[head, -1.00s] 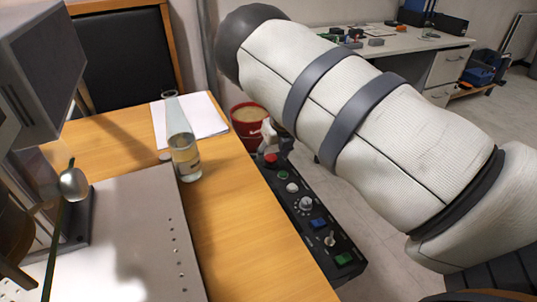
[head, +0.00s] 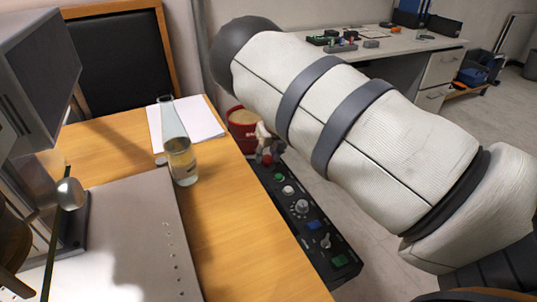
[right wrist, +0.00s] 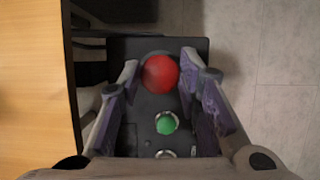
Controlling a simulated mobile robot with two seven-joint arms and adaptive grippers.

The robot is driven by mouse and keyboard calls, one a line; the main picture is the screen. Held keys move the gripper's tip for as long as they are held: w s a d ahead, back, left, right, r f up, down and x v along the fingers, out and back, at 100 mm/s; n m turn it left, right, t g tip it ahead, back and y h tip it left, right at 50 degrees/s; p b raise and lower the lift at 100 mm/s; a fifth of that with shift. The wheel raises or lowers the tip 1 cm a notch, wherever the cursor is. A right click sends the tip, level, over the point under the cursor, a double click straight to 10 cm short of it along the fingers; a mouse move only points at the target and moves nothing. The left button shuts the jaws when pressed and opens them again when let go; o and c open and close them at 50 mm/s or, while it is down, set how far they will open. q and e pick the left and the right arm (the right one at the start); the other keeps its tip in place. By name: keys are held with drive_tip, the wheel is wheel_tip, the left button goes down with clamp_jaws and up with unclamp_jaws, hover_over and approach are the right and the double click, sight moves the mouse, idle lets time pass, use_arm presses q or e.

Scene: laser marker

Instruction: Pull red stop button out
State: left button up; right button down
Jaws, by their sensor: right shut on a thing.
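The red stop button (head: 267,160) is at the far end of a black control box (head: 335,270) beside the table's right edge. My right gripper (head: 267,153) is over it, its fingers reaching down around the button. In the right wrist view, the round red stop button (right wrist: 160,72) sits between the two fingertips of my right gripper (right wrist: 161,66). The gripper is shut on the button, one finger on each side. The finger contact is partly hidden in the head view. My left gripper is not in view.
A green button (right wrist: 166,124) is close to the red one, with more knobs and switches along the box. A glass flask (head: 180,150) and white paper (head: 205,122) are on the wooden table (head: 225,230). A red bucket (head: 238,132) stands behind the box.

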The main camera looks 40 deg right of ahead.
drive_tip(key=c, duration=1.2)
unclamp_jaws()
drive_tip(key=shift+r, duration=0.2)
drive_tip(key=shift+r, duration=0.1)
drive_tip(key=v, duration=1.1)
drive_tip(key=shift+s+a+r, duration=0.15)
drive_tip(key=shift+s+r, duration=0.1)
drive_tip(key=shift+r, duration=0.1)
